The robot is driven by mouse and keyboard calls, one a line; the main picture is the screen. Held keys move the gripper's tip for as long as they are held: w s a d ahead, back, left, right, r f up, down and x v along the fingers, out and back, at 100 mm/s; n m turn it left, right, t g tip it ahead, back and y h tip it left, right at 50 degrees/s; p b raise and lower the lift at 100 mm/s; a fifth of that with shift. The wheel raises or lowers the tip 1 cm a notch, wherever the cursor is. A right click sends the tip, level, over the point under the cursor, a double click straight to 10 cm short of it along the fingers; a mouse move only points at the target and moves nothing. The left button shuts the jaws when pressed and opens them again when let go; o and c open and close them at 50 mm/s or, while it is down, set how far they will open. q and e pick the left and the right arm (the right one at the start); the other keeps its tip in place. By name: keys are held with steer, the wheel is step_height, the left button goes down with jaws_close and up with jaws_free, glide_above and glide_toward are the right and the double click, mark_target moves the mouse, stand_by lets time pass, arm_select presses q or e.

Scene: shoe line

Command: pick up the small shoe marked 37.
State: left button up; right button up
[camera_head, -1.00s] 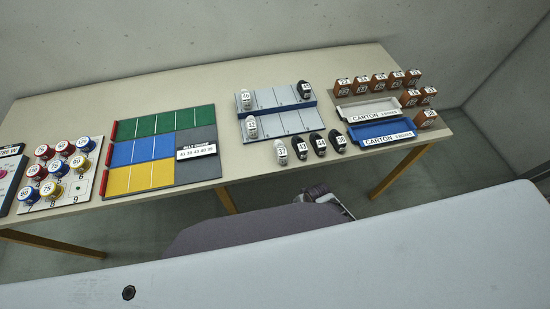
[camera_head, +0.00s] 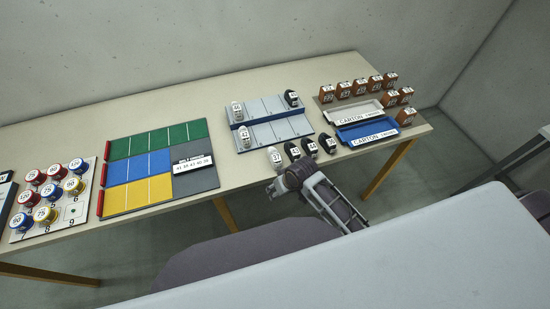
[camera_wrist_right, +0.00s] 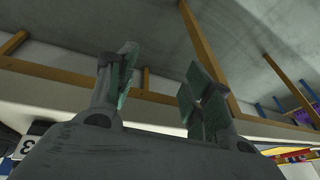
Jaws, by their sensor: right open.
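The small white shoe marked 37 (camera_head: 274,156) stands on the table's front edge, leftmost in a row with several dark shoes. My right gripper (camera_head: 272,187) is just below and in front of it in the head view, apart from it. In the right wrist view its two green-padded fingers (camera_wrist_right: 160,75) are spread with nothing between them. That view looks past table legs and floor. A label with a 3 (camera_wrist_right: 33,130) shows at its left edge, its owner unclear. My left gripper is out of view.
Dark shoes (camera_head: 293,150) stand close to the right of the white one. Behind them is a grey-blue rack (camera_head: 270,132) holding other shoes. Carton trays (camera_head: 365,132) and brown boxes (camera_head: 326,95) lie right. A coloured board (camera_head: 140,170) lies left.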

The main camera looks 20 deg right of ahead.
steer(key=shift+n+g+y, duration=0.3)
steer(key=shift+g+y, duration=0.1)
steer(key=shift+g, duration=0.2)
steer(key=shift+w+a+r, duration=0.85)
steer(key=shift+a+r, duration=0.25)
steer(key=shift+r, duration=0.85)
steer(key=shift+w+a+r, duration=0.9)
steer(key=shift+a+r, duration=0.25)
steer(key=shift+r, duration=0.75)
steer(key=shift+w+a+r, duration=0.85)
steer(key=shift+a+r, duration=0.25)
steer(key=shift+r, duration=0.85)
steer(key=shift+w+d+r, duration=0.5)
steer(key=shift+w+r, duration=0.25)
steer(key=shift+r, duration=0.2)
step_height(320, 180, up, 6)
steer(key=m+g+h, duration=0.2)
steer(key=m+h, duration=0.1)
glide_above(275, 155)
steer(key=shift+f, duration=0.1)
steer(key=shift+f+p, duration=0.4)
steer(key=shift+f, duration=3.95)
